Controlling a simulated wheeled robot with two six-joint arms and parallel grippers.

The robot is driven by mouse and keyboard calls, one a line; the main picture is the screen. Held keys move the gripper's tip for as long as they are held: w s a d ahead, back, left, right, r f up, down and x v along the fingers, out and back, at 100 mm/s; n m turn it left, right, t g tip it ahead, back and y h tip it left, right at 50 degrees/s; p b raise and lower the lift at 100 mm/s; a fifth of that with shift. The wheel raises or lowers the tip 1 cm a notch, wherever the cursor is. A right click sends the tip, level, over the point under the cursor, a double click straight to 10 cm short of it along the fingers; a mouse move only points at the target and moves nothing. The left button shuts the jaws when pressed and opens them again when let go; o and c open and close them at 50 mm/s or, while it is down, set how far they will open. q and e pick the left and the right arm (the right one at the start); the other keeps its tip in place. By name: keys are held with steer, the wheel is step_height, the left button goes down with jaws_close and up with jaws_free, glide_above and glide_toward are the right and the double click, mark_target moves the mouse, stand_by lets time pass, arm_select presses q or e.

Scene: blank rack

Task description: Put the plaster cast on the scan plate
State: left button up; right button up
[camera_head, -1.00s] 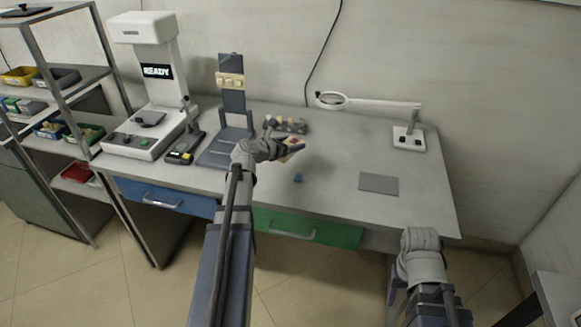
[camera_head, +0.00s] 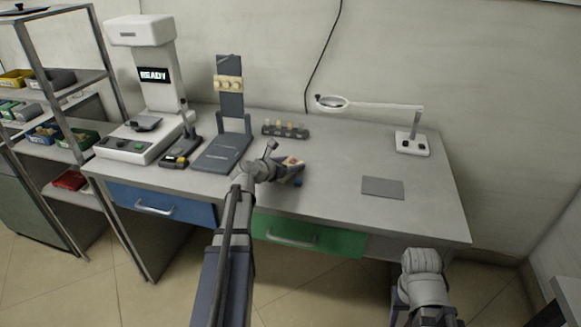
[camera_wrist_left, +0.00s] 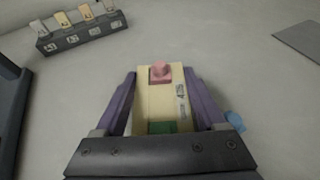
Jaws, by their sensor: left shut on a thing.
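My left gripper (camera_head: 295,176) is over the bench, left of its middle. In the left wrist view its two purple fingers (camera_wrist_left: 160,98) are shut on a cream block (camera_wrist_left: 155,98) with a pink knob, a green patch and a small printed label. This block looks like the plaster cast. It also shows in the head view (camera_head: 291,163). The dark scan plate (camera_head: 145,124) lies bare on the base of the white scanner (camera_head: 150,70), left of and apart from the gripper. The scanner's screen reads READY. My right gripper is at the lower right, its fingers mostly hidden by the wrist.
A dark rack of small blanks (camera_head: 285,131) stands behind the left gripper. A blue piece (camera_wrist_left: 235,121) lies beside the right finger. A grey mat (camera_head: 382,188) and magnifier lamp (camera_head: 411,142) are right.

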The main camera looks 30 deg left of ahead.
arm_select(q)
steer(key=shift+f, duration=0.15)
steer(key=o, duration=1.5)
steer(key=shift+r, duration=0.3)
steer(key=p+v, duration=0.4)
steer(key=v, duration=0.6)
steer(key=shift+s, duration=0.2)
steer(key=shift+p+v, duration=0.3)
steer(key=shift+v, duration=0.5)
